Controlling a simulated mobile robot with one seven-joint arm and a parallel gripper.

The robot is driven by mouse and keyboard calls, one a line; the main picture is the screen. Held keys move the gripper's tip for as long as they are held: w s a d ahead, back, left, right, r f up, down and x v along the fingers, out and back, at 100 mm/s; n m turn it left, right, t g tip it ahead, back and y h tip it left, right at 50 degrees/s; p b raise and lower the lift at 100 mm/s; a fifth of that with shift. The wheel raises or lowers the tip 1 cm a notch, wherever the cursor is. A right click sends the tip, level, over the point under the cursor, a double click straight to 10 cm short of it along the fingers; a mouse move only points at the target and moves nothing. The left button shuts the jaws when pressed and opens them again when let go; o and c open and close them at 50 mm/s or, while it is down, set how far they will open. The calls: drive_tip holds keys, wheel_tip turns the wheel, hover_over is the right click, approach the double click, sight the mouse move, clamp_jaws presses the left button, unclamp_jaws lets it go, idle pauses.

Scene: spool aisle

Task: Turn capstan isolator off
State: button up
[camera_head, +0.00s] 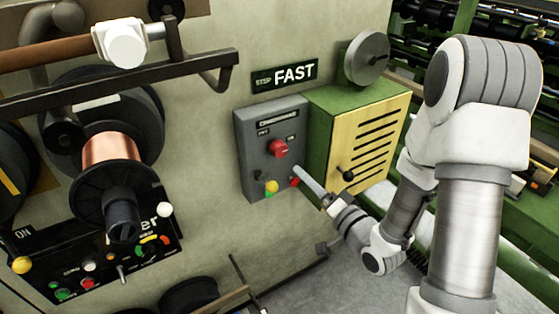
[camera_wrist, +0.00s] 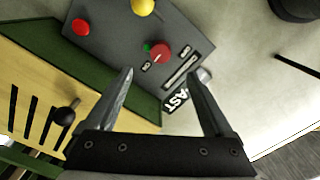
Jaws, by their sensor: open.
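A grey control box (camera_head: 245,140) is mounted on the cream wall under the FAST sign. Its red rotary knob (camera_head: 278,149) sits mid-face, below a dark label strip with two small markings above it. I cannot tell which way the knob points. The knob also shows in the wrist view (camera_wrist: 160,52), beyond the fingertips, with a green spot beside it. My gripper (camera_head: 299,170) is open and empty, just below and right of the knob in the head view. In the wrist view, its two fingers (camera_wrist: 162,73) are spread wide and appear apart from the knob.
A yellow knob (camera_head: 271,187) and red button (camera_head: 295,182) sit low on the box. A green cabinet with yellow louvred front (camera_head: 368,140) adjoins it at right. At left are a copper spool (camera_head: 110,149), a rail (camera_head: 110,88) and a black switch panel (camera_head: 75,272).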

sight(281, 153)
drive_tip(key=b+x, duration=0.4)
drive_tip(key=x, duration=0.9)
drive_tip(key=shift+w+a, duration=0.15)
drive_tip(key=shift+a, duration=0.05)
drive_tip(key=c, duration=1.4)
drive_tip(key=shift+o, duration=0.2)
drive_tip(key=shift+b, duration=0.35)
